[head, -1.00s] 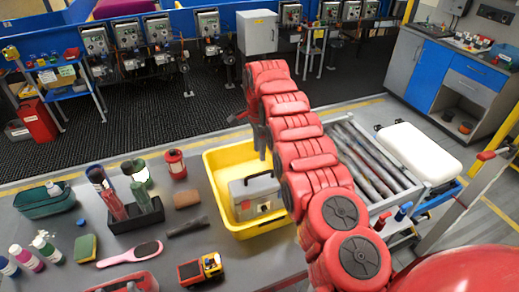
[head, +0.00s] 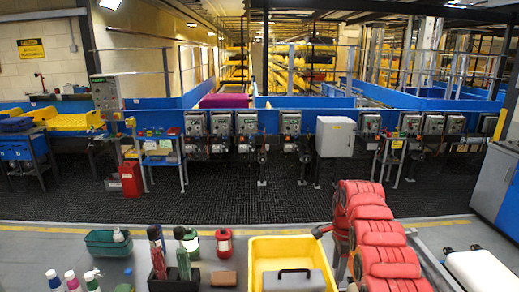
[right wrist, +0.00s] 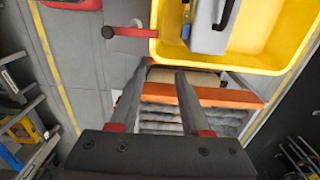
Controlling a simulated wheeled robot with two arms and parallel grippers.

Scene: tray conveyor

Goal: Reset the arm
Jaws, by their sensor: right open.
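My right arm rises from the bottom right of the head view, and its dark gripper (head: 322,231) is just beyond the right edge of the yellow tray (head: 290,247). In the right wrist view the two fingers (right wrist: 159,82) are apart with nothing between them. The yellow tray shows there too (right wrist: 277,45), beyond the fingertips at the upper right. A grey toolbox (head: 293,283) lies inside the tray and also shows in the right wrist view (right wrist: 212,28). My left gripper is not seen.
Left of the tray, the table holds a green basket (head: 107,244), a dark holder with bottles (head: 174,284), a red lantern (head: 224,244) and a brown block (head: 223,279). A white-lidded box (head: 482,272) is right of my arm. Dark floor lies beyond.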

